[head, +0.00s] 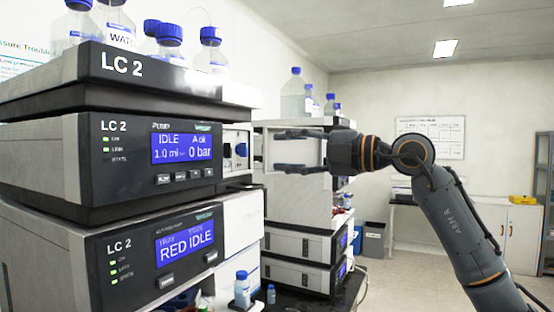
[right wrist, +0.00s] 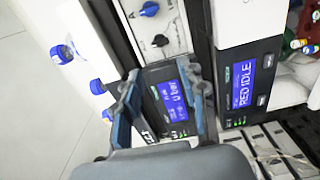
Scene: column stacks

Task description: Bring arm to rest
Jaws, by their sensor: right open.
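My right arm (head: 455,215) comes in from the lower right in the head view, with its forearm raised. My right gripper (head: 278,151) points left, its two fingers apart, one above the other, with nothing between them. In the right wrist view the gripper (right wrist: 160,74) is also open and empty. Beyond its fingers there is the LC 2 stack, with the pump module's display (right wrist: 172,100) between them. In the head view the fingers are to the right of the pump module (head: 150,160); I cannot tell the exact gap. My left gripper is not in view.
The LC 2 stack's lower module (head: 130,262) reads RED IDLE. Blue-capped bottles (head: 168,50) stand on top. A second instrument stack (head: 300,245) stands behind the gripper. Small bottles (head: 242,289) stand on the bench. Open floor (head: 405,272) and a white cabinet (head: 505,235) lie at right.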

